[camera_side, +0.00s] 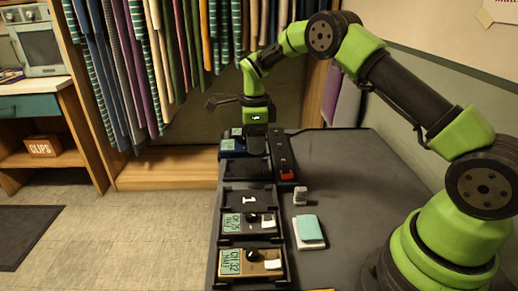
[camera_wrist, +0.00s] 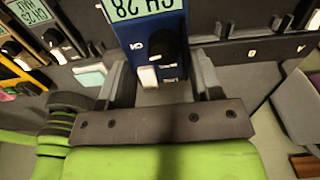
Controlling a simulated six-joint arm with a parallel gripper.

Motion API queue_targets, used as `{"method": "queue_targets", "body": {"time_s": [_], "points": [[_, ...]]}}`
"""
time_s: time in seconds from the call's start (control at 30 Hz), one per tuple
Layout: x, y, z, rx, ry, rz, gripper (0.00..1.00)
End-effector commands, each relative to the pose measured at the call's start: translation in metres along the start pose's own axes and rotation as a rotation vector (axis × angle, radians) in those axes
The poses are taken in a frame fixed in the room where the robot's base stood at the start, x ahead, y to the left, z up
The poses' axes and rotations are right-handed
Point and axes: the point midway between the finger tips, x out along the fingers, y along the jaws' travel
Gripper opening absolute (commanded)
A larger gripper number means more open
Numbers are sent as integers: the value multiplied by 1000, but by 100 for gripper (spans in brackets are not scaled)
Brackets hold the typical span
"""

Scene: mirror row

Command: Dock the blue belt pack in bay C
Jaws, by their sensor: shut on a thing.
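The blue belt pack (camera_side: 229,146) is at the far end of the row in the side view, with a pale green screen. In the wrist view the blue belt pack (camera_wrist: 150,36) shows upside down with a "CH 28" screen, a black knob and a white switch. My gripper (camera_side: 250,140) is shut on it; the wrist view shows a finger (camera_wrist: 207,82) on each side of its near end. A bay with a white mark (camera_side: 249,200) stands empty nearer the camera. I cannot read which bay is C, nor tell whether the pack touches the rack.
A grey pack (camera_side: 232,223) and a tan pack (camera_side: 235,262) sit in the nearest bays. A black strip with a red switch (camera_side: 287,174) runs beside the rack. The table's right side (camera_side: 350,190) is clear.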

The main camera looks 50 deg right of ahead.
Motion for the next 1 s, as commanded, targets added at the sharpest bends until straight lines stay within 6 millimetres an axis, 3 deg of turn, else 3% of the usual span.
{"method": "queue_targets", "body": {"time_s": [0.1,0.33,0.57,1.0], "points": [[6,-24,-3,5,-1,-2,31],[12,-47,-10,11,-8,-2,31],[18,-52,-13,12,-9,0,31],[57,-52,-12,12,-10,-2,31]]}}
